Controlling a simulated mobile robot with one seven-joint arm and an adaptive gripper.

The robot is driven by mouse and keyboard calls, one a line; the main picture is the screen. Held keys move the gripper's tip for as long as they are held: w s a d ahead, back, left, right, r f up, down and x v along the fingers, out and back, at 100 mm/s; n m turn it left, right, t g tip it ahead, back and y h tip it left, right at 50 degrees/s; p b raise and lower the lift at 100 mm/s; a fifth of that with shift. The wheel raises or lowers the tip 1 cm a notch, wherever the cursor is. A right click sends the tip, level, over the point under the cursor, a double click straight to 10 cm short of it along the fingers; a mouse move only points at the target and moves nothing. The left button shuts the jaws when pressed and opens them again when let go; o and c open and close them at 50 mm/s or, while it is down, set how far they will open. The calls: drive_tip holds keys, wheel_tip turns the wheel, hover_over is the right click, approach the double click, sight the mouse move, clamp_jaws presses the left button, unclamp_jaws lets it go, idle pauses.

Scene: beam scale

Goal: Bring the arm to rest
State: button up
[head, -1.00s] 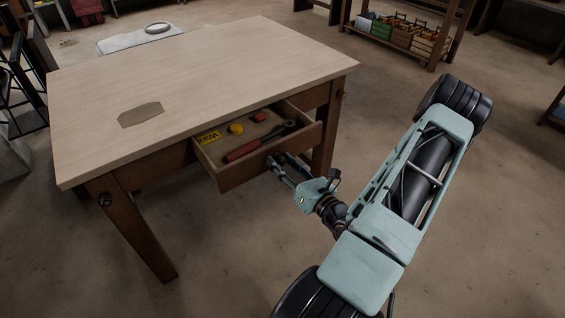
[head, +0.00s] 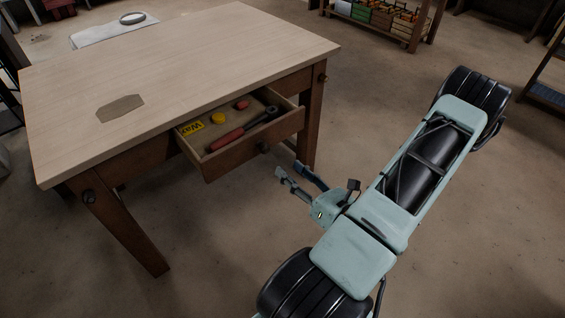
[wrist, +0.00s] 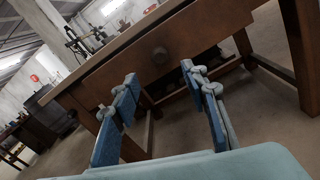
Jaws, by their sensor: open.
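My gripper (head: 294,182) is open and empty in the head view, just in front of and below the open drawer (head: 228,164), apart from it. My arm lies folded to the right of the table, its upper link running toward the upper right. In the wrist view, my gripper's two blue-padded fingers (wrist: 166,115) stand well apart with nothing between them.
The wooden table (head: 190,65) has a brown patch (head: 120,108) on its top. The drawer holds a red-handled tool (head: 240,133), a yellow round thing (head: 218,118), a small red thing (head: 242,104) and a yellow label (head: 191,129). A shelf with crates (head: 385,18) stands behind.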

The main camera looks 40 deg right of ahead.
drive_tip(key=shift+s, duration=0.35)
idle(0.3)
